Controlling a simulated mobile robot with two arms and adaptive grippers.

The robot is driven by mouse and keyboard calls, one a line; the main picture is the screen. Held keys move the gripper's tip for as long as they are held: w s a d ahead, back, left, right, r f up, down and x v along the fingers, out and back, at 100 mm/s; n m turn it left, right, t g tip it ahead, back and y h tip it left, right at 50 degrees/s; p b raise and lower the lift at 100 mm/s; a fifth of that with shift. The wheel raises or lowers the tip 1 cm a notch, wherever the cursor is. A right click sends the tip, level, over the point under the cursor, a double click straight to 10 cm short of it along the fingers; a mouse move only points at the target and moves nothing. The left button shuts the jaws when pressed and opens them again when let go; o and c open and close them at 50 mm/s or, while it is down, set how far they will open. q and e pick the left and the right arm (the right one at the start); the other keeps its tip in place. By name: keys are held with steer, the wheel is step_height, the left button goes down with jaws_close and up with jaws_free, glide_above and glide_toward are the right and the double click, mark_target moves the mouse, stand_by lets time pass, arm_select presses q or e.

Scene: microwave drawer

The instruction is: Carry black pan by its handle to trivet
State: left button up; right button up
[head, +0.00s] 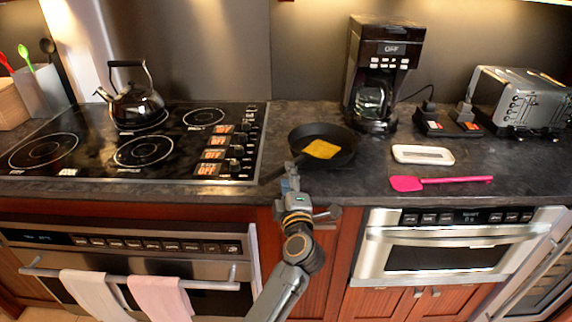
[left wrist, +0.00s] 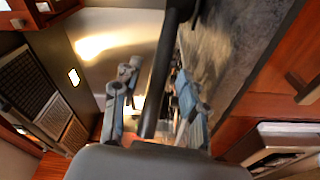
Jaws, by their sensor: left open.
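The black pan (head: 298,138) sits on the dark counter just right of the cooktop, with a flat yellow piece (head: 321,149) inside it. Its handle (head: 271,175) points to the front left, toward the counter edge. My left gripper (head: 289,178) is at the handle, at the counter's front edge. In the left wrist view the dark handle (left wrist: 163,75) runs between the two spread fingers of my left gripper (left wrist: 157,98), which is open. A white rectangular piece (head: 423,154), possibly the trivet, lies right of the pan. My right gripper is not in view.
A coffee maker (head: 378,72) stands behind the pan to the right, and a toaster (head: 518,100) farther right. A pink spatula (head: 441,182) lies in front of the white piece. A kettle (head: 137,106) stands on the cooktop (head: 85,155) at left.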

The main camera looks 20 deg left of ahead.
arm_select(q)
steer(key=p+v, duration=0.2)
steer(key=v, duration=0.6)
steer(key=s+d+f+m+h, duration=0.1)
steer(key=d+f+m+h, duration=0.3)
steer(key=f, duration=0.6)
steer(key=s+a+f+m+h, duration=0.1)
steer(key=f+m+h, duration=0.1)
steer(key=f+m, duration=0.65)
steer(key=s+f+m+g+h, duration=0.25)
steer(key=s+f, duration=0.35)
steer(key=f, duration=0.5)
steer(key=s+f+m+g+h, duration=0.1)
steer(key=s+f+m+g, duration=0.2)
steer(key=s+f, duration=0.65)
steer(key=s+a+f+m+g, duration=0.1)
steer(key=s+a+f+g, duration=0.2)
steer(key=s+f, duration=0.4)
steer(key=s+a+f+m+g+y, duration=0.1)
steer(key=s+a+f, duration=0.4)
steer(key=s, duration=0.9)
steer(key=s+a+f+m+g, duration=0.2)
steer(key=s+a+f+g, duration=0.2)
steer(key=s+f, duration=0.5)
steer(key=shift+s+m+g+y, duration=0.3)
steer(key=shift+s+g+y, duration=0.05)
steer(key=shift+s+g, duration=0.7)
